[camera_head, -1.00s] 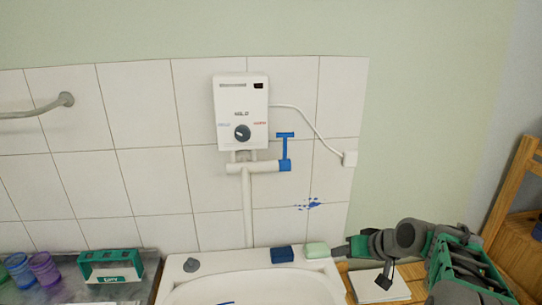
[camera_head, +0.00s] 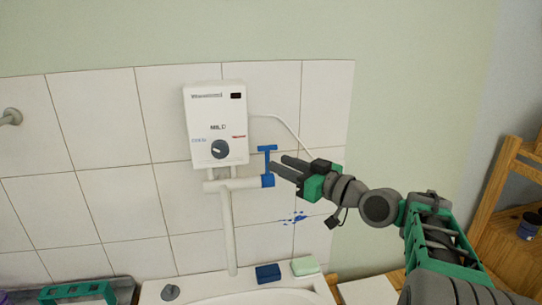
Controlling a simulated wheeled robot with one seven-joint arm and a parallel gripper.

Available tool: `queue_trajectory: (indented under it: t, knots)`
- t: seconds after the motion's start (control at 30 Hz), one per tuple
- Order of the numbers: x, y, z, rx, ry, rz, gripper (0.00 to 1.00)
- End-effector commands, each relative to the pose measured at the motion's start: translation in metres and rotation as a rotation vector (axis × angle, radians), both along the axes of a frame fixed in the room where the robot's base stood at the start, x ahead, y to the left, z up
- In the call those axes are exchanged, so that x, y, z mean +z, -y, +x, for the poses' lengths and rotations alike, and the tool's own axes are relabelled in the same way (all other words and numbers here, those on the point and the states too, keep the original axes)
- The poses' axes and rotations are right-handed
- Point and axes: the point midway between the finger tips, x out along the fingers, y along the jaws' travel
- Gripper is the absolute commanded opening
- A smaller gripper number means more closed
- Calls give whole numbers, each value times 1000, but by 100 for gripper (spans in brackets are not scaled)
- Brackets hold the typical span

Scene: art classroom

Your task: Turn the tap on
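The tap is a blue T-shaped handle (camera_head: 267,158) on the right end of a white horizontal pipe (camera_head: 222,186), below a white water heater (camera_head: 216,122) on the tiled wall. The handle's stem stands upright with its crossbar on top. My gripper (camera_head: 277,167) reaches in from the right, with its two dark fingers pointing left at the handle. The fingers are apart, with a gap between them. The fingertips are very close to the right side of the stem; I cannot tell whether they touch it.
Below is a white sink (camera_head: 235,292) with a blue block (camera_head: 268,273) and a pale green soap (camera_head: 304,265) on its rim. A green holder (camera_head: 80,291) is at the lower left. Wooden shelving (camera_head: 497,210) stands at right. A white cable runs behind my gripper.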

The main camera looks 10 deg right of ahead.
Motion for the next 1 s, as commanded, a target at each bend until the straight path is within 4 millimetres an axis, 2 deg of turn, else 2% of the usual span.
queue_trajectory:
  t: [0.3, 0.63, 1.0]
  knots:
    - [2, -30, 47, -1, -3, 1, 32]
    - [-1, -33, 54, -5, -4, 0, 32]
    - [-1, -33, 53, -5, -4, 0, 2]
